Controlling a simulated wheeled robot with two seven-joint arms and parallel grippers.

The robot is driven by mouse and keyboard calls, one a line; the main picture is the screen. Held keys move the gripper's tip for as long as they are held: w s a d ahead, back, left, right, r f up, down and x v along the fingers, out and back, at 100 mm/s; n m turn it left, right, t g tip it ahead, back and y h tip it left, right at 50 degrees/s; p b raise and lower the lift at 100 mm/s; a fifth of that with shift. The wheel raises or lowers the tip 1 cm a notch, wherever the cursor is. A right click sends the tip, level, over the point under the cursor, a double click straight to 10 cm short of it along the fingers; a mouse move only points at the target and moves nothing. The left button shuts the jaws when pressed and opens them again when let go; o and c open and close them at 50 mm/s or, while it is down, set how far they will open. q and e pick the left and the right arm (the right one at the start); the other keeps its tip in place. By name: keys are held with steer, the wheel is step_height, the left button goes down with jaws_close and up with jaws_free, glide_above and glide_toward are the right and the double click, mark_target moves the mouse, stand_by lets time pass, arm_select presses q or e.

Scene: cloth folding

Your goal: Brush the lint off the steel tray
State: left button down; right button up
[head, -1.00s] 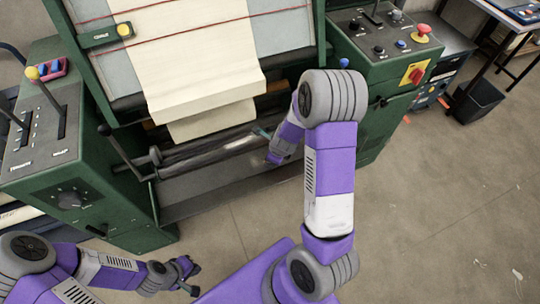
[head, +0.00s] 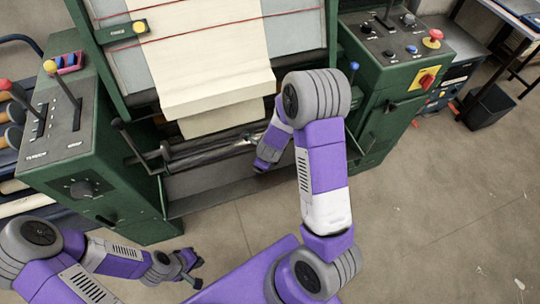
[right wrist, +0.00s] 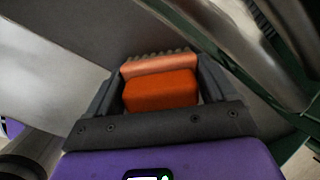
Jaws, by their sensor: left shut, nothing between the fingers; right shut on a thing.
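The steel tray (head: 225,184) is the grey sheet low in the green machine, below the rollers. No lint can be made out on it. My right gripper (head: 262,165) reaches in over the tray, its fingertips mostly hidden in the head view. In the right wrist view my right gripper (right wrist: 160,85) is shut on an orange brush (right wrist: 160,90), with a row of bristles at its far end. A plain grey surface (right wrist: 60,45) lies beyond the brush; contact cannot be told. My left gripper (head: 194,272) is shut and empty at the lower left, away from the machine.
Metal rollers (head: 210,150) run just above the tray, and a metal bar (right wrist: 280,55) passes close on the right in the wrist view. Cream cloth (head: 205,75) hangs above. Control consoles with levers (head: 60,130) flank the opening. The floor (head: 430,210) at right is clear.

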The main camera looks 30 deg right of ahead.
steer(key=shift+w+a, duration=0.15)
steer(key=shift+a, duration=0.45)
steer(key=shift+r+p, duration=0.45)
steer(key=shift+p+v, duration=1.7)
steer(key=shift+v, duration=0.9)
steer(key=shift+p+v, duration=1.05)
steer(key=shift+v, duration=0.5)
steer(key=shift+f, duration=0.1)
